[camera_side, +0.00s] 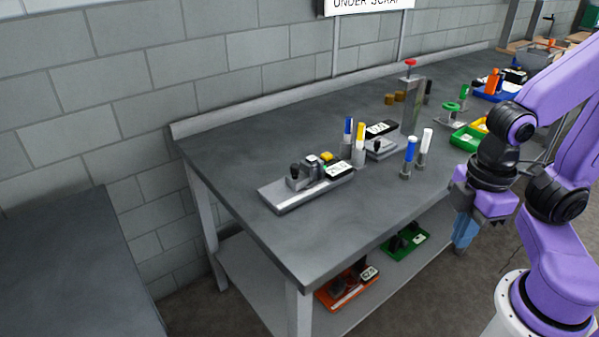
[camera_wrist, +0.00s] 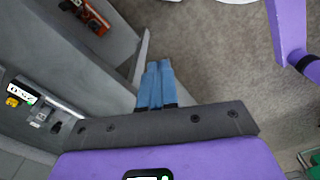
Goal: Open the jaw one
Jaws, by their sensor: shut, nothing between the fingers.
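A bench device (camera_side: 306,190) with a long grey base stands at the near left part of the grey workbench. It has a black knob, a yellow part and a black-and-white display, and part of it shows at the left of the wrist view (camera_wrist: 40,115). A second device (camera_side: 382,147) with a similar display stands behind it. I cannot tell which one is the jaw one, nor whether any jaw is open. My gripper (camera_side: 460,248) has blue fingers, which are together and empty in the wrist view (camera_wrist: 159,64). It hangs beyond the bench's front edge, touching nothing.
A grey post with a red top (camera_side: 411,95) rises behind. The bench's front left is bare.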

